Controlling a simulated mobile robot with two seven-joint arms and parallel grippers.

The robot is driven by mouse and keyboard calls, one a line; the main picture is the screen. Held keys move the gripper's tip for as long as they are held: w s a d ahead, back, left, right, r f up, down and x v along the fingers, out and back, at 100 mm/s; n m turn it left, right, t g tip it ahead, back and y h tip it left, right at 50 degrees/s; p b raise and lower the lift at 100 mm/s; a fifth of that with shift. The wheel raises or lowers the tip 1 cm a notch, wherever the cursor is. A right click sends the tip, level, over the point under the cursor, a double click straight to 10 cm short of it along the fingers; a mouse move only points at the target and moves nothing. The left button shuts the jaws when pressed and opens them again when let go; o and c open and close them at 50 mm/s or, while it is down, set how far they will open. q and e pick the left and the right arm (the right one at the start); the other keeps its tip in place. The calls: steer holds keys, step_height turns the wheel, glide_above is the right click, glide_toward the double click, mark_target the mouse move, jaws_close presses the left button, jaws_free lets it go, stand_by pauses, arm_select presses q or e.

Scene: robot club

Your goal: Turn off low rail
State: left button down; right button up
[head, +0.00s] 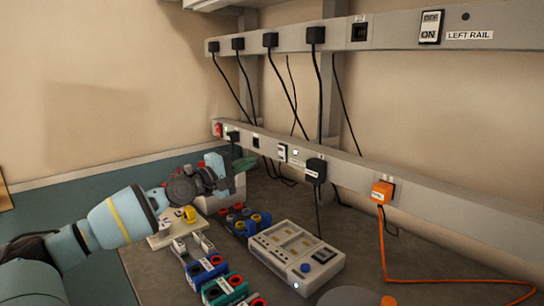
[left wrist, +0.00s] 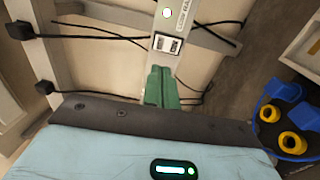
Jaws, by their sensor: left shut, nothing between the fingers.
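The low rail (head: 340,172) is a grey power strip along the wall, below a higher rail. In the left wrist view the switch (left wrist: 167,44) shows just beyond my fingertips, with the lamp (left wrist: 167,13) and a partly readable label (left wrist: 182,14) further along. My left gripper (head: 252,160) is shut and empty, its green fingers (left wrist: 160,72) pointing at the rail a little short of the switch. I cannot tell whether they touch the rail. My right gripper is not in view.
The upper rail (head: 390,33) carries black plugs, a switch and a "LEFT RAIL" label (head: 469,35). Black cables hang between the rails. An orange plug (head: 382,191) is on the low rail. A grey control box (head: 296,255) and coloured connectors (head: 207,268) stand on the bench below.

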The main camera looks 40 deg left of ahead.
mark_target(279, 149)
arm_select(q)
steer(key=shift+w+d+r+p, duration=0.15)
steer(key=shift+w+r+p, duration=0.05)
steer(key=shift+w, duration=1.2)
steer(key=shift+w+d+r+p, duration=0.1)
steer(key=shift+w+r+p, duration=0.05)
steer(key=shift+w, duration=1.25)
steer(key=shift+w+d+r+p, duration=0.15)
steer(key=shift+w+r+p, duration=0.05)
steer(key=shift+w, duration=1.3)
